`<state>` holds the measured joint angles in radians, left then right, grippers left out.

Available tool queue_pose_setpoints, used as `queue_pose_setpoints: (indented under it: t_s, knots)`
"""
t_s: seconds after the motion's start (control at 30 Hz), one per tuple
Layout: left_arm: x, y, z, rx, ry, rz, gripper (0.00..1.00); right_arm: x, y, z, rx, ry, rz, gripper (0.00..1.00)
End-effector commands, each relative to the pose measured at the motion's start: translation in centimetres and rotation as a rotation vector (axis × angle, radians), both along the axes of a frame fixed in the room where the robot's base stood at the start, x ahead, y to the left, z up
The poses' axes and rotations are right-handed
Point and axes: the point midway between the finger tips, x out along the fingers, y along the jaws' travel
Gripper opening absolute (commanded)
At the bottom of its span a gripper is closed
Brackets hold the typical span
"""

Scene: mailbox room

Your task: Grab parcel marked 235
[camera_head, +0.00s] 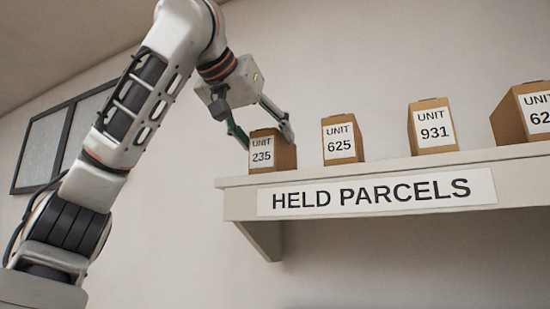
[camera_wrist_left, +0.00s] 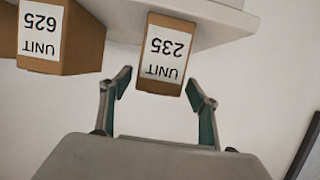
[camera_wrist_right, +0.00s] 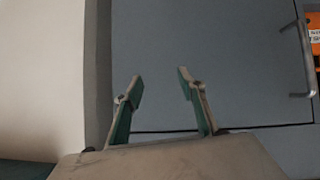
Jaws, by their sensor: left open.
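The parcel marked 235 (camera_head: 272,157) is a small brown box with a white label, standing upright at the left end of the shelf. My left gripper (camera_head: 262,128) is open at its top, with one finger on each side of the box. In the left wrist view the parcel (camera_wrist_left: 160,62) shows upside down, its upper end just between the open left fingertips (camera_wrist_left: 157,86). I cannot tell whether the fingers touch it. My right gripper (camera_wrist_right: 160,85) is open and empty in the right wrist view, in front of a grey panel.
The shelf (camera_head: 238,203) carries a HELD PARCELS sign (camera_head: 375,194). Parcel 625 (camera_head: 342,141) stands to the right of 235 with a gap, then parcel 931 (camera_head: 431,126) and another box (camera_head: 512,122). A grey door (camera_wrist_right: 215,55) with a handle (camera_wrist_right: 298,60) is near my right gripper.

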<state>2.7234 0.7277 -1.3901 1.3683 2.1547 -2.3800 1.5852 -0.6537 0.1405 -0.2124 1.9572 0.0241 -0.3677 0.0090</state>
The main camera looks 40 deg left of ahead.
Motion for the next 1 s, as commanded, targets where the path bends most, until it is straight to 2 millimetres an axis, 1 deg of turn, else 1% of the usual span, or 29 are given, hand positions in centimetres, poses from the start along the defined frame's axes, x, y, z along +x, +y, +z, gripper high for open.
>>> queue_pose_setpoints:
  t_s: [0.1,0.3,0.4,0.6,0.63,0.67,0.7,0.77,0.8,0.83,1.0]
  knots:
    - [1.6,0.3,-0.4,0.001,0.004,-0.001,0.61,0.1,0.0,0.9,0.000,-0.003,0.000,0.40]
    - [3.7,1.0,-1.3,0.001,0.002,0.001,0.61,0.4,0.0,2.0,0.001,-0.011,-0.001,0.40]
    - [4.1,1.0,-1.5,0.001,0.000,0.000,0.61,0.6,0.0,2.2,0.001,-0.017,0.000,0.40]
    - [4.1,1.1,-1.5,0.001,-0.001,0.000,0.61,0.7,0.0,2.2,0.002,-0.018,0.000,0.40]
    - [4.1,1.1,-1.5,0.000,-0.001,0.000,0.58,0.7,0.0,2.2,0.002,-0.018,0.000,0.40]
    - [4.1,1.1,-1.5,0.002,-0.001,0.001,0.51,0.7,0.0,2.2,0.002,-0.017,0.000,0.40]
    - [4.1,1.1,-1.5,0.002,-0.001,0.001,0.40,0.7,0.0,2.2,0.002,-0.017,0.000,0.40]
    - [4.1,1.1,-1.5,0.001,0.000,0.001,0.25,0.6,0.0,2.1,0.001,-0.017,0.000,0.40]
    - [4.1,1.1,-1.5,0.001,0.000,0.001,0.14,0.6,0.0,2.1,0.002,-0.015,0.000,0.40]
    - [4.1,1.1,-1.5,0.001,0.000,0.001,0.10,0.6,0.0,2.1,0.001,-0.014,0.000,0.40]
    - [4.1,1.1,-1.5,0.001,-0.001,0.001,0.11,0.5,0.0,1.9,0.001,-0.011,-0.001,0.40]
